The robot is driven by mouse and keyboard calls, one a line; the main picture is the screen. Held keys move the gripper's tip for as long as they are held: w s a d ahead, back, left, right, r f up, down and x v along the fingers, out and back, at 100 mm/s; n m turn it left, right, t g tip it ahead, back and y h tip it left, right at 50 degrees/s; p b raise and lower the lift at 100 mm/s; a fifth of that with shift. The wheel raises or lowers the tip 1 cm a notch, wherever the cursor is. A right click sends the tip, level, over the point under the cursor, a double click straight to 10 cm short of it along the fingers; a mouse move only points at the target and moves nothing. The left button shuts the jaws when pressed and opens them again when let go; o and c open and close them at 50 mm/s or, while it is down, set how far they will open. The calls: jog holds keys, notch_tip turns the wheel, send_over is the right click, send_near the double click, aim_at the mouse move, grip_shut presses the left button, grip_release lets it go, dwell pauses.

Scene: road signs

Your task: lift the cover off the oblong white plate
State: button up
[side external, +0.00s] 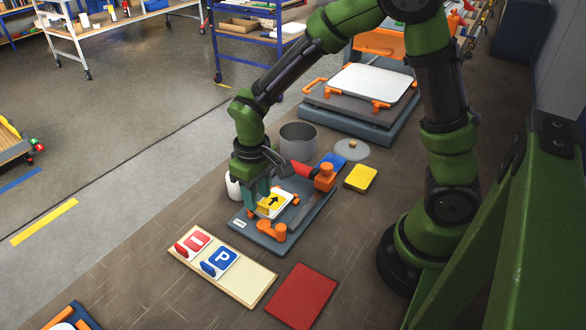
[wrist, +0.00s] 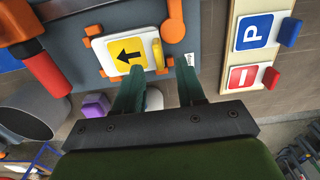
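A white plate (side external: 266,213) with a yellow arrow panel (side external: 271,202) lies on a grey fixture (side external: 270,240) among orange clamps. In the wrist view the white plate (wrist: 103,62) carries the arrow panel (wrist: 128,54) and an upright yellow grip (wrist: 157,54) at its right side. I cannot tell which part, if any, is a separate cover. My gripper (side external: 260,203) is low over the plate's left side. In the wrist view my gripper (wrist: 161,66) is open, its two teal fingers apart with the yellow grip between their tips. I cannot tell whether they touch it.
A wooden board (side external: 240,276) with red and blue signs and a red mat (side external: 300,296) lie in front. A grey pot (side external: 298,143), round lid (side external: 352,150) and yellow block (side external: 361,178) stand behind. A larger white panel (side external: 372,84) is clamped farther back. A red-handled clamp (side external: 303,170) rises close by.

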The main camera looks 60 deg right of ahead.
notch_tip(320, 180, down, 2)
jog(key=shift+f, duration=0.25)
grip_shut()
jog(key=shift+r, duration=0.1)
notch_tip(320, 180, up, 13)
jog(key=shift+r, duration=0.2)
dwell(1.0)
